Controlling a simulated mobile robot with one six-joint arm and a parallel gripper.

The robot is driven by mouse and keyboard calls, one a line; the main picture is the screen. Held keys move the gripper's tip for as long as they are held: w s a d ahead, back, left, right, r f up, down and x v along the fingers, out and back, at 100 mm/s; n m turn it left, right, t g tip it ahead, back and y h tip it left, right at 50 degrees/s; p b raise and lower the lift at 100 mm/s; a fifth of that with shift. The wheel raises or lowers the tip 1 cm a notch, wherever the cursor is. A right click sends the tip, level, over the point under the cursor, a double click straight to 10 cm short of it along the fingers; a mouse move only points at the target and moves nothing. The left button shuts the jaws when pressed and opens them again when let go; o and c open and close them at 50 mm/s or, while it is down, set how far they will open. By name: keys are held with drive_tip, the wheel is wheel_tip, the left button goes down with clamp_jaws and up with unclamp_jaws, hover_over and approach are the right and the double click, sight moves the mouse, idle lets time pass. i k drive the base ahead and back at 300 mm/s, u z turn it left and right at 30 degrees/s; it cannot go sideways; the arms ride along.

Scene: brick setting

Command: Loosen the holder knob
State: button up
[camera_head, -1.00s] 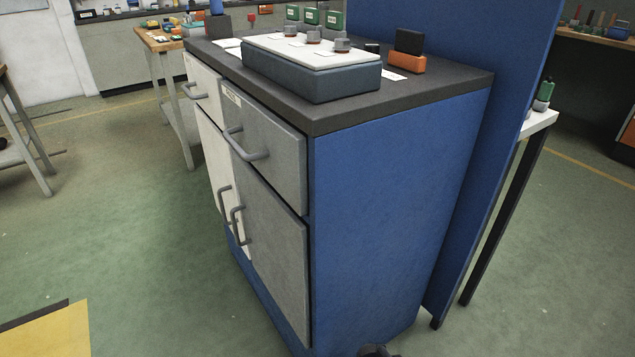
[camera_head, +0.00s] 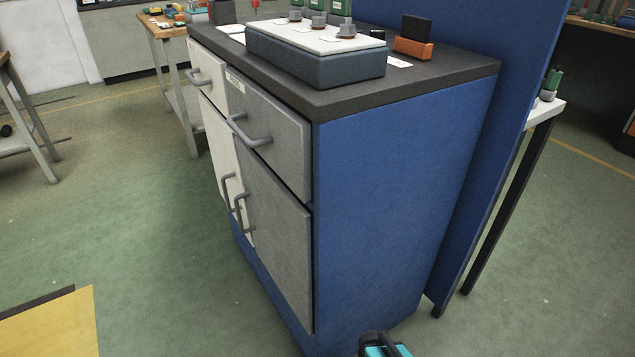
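Three grey knobs stand in a row on the white top of a dark blue-grey box (camera_head: 320,68) on the cabinet. They are a left knob (camera_head: 295,16), a middle knob (camera_head: 318,20) and a right knob (camera_head: 346,30). Each has a small white label in front of it, too small to read, so I cannot tell which is the holder knob. A teal and black part of my arm (camera_head: 383,346) shows at the bottom edge, low on the floor side and far from the knobs. No gripper fingers show.
The blue cabinet (camera_head: 400,200) has a dark worktop (camera_head: 420,85) and grey drawers and doors with protruding handles. Green floor is open at left.

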sight(378, 34)
drive_tip(key=z, duration=0.9)
drive_tip(key=k, duration=0.85)
drive_tip(key=u, duration=1)
drive_tip(key=i, duration=0.55)
drive_tip(key=z, duration=0.15)
